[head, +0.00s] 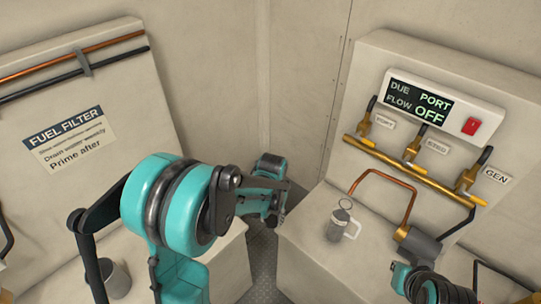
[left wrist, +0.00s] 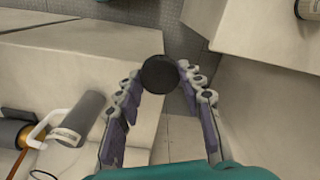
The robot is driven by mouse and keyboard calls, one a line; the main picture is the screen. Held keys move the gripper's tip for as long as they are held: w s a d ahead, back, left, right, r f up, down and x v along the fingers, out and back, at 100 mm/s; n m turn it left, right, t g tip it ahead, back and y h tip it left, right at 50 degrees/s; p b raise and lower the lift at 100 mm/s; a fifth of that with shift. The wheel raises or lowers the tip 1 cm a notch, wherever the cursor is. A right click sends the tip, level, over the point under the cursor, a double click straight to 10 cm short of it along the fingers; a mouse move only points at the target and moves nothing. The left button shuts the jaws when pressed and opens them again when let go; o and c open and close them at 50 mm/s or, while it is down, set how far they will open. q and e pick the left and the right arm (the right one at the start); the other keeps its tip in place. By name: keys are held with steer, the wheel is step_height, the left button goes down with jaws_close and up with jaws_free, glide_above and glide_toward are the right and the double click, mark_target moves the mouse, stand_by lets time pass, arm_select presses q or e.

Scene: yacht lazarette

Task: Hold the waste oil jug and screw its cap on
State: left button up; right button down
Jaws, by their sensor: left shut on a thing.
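My left gripper (left wrist: 160,80) is shut on a round black cap (left wrist: 159,74), held between its fingertips in the left wrist view. In the head view this gripper (head: 270,198) is over the gap between the two benches, left of the jug; the cap cannot be made out there. A grey jug with a white handle (head: 337,226), which I take for the waste oil jug, stands upright on the right bench. It also shows in the left wrist view (left wrist: 82,117), apart from the gripper. A thin ring shows at its top. Of my right arm only part shows, low at right; its jaws are not visible.
A bent copper pipe (head: 385,176) and a grey cylinder (head: 419,245) are close behind and right of the jug. Brass valves (head: 415,170) and a control box (head: 445,112) are on the wall. A grey cup (head: 115,279) stands on the left bench.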

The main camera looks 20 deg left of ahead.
arm_select(q)
step_height(320, 180, up, 20)
steer(key=p, duration=1.7)
steer(key=shift+p, duration=0.3)
steer(key=shift+w+f, duration=0.1)
steer(key=b, duration=0.6)
glide_above(347, 201)
step_height(347, 201, down, 5)
steer(key=shift+a+f, duration=0.1)
steer(key=shift+f+b, duration=0.25)
steer(key=shift+b, duration=0.1)
step_height(347, 201, down, 5)
steer(key=shift+w+r+b, duration=0.1)
steer(key=shift+b, duration=1.1)
